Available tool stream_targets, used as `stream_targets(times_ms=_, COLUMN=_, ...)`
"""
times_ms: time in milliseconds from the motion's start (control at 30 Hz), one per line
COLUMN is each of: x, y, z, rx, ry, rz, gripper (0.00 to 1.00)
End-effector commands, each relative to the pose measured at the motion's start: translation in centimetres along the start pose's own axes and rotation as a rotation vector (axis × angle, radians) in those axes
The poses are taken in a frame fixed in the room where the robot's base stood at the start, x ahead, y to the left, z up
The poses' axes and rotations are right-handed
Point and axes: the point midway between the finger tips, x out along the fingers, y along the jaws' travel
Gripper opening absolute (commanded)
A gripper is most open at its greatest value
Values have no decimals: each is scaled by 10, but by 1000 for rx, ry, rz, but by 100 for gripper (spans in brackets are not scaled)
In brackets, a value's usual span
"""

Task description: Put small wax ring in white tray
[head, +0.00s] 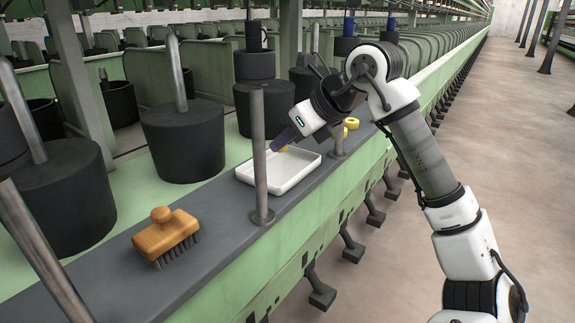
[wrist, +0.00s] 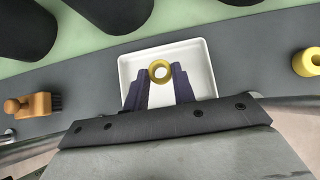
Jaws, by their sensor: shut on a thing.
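The small yellow wax ring (wrist: 152,66) is between the two fingertips of my gripper (wrist: 160,75), which is shut on it. In the wrist view the ring lies over the floor of the white tray (wrist: 205,60). In the head view the white tray (head: 286,184) sits on the grey ledge. My gripper (head: 284,143) points down and left over the tray, with a bit of the yellow ring (head: 283,149) showing at its tip. Whether the ring touches the tray floor cannot be told.
A metal post (head: 259,150) stands before the tray. A wooden brush (head: 165,235) lies nearer; dark cylinders (head: 190,140) stand behind.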

Motion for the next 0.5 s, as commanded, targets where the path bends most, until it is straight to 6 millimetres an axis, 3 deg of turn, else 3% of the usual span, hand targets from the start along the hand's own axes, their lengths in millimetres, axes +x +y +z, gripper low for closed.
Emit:
stream_targets(times_ms=300, x=30, y=0, z=-30, rx=0, ry=0, rz=2, gripper=5)
stream_targets(times_ms=500, x=30, y=0, z=-30, rx=-1, ry=0, rz=1, gripper=5)
